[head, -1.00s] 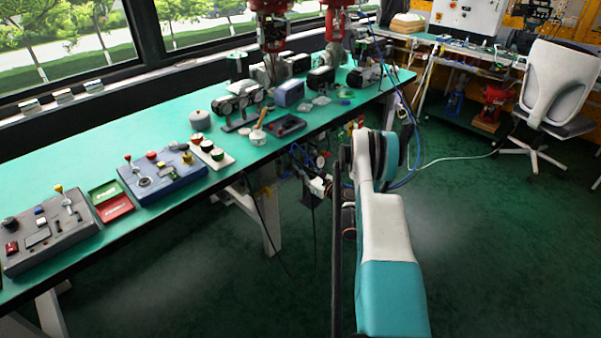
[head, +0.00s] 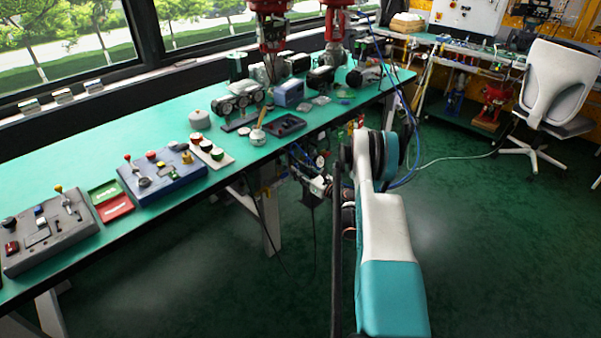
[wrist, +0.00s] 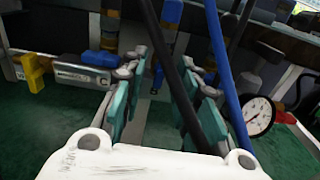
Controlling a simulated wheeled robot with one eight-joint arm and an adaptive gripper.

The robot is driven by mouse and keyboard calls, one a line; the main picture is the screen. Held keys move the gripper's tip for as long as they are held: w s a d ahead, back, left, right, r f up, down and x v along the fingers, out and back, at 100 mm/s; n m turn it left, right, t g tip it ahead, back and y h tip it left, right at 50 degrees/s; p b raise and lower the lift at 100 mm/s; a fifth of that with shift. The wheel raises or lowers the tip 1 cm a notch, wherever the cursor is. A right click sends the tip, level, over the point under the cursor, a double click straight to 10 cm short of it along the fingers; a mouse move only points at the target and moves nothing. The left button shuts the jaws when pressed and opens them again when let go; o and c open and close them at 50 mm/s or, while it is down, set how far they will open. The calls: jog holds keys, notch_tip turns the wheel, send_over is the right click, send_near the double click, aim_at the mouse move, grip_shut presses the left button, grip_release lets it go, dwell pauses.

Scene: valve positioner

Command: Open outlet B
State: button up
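My gripper (wrist: 163,100) is open in the wrist view, its two teal-padded fingers apart. A yellow handle (wrist: 32,73) sits at the left, by a silver cylindrical body (wrist: 82,72). Blue and yellow fittings (wrist: 170,14) show at the top, beyond the fingers. I cannot read any label for outlet B or tell which valve it is. In the head view, the valve assembly (head: 313,182) is at the table's front edge, partly hidden by my arm.
A round white gauge (wrist: 258,116) is close on the right of the fingers. A blue hose (wrist: 228,85) runs down beside the right finger. The green-topped table (head: 75,148) carries control boxes and parts. The floor right of my arm is clear up to a white chair (head: 555,85).

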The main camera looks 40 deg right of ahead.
jog(key=shift+r, duration=0.1)
notch_tip(320, 180, up, 10)
dwell(0.7)
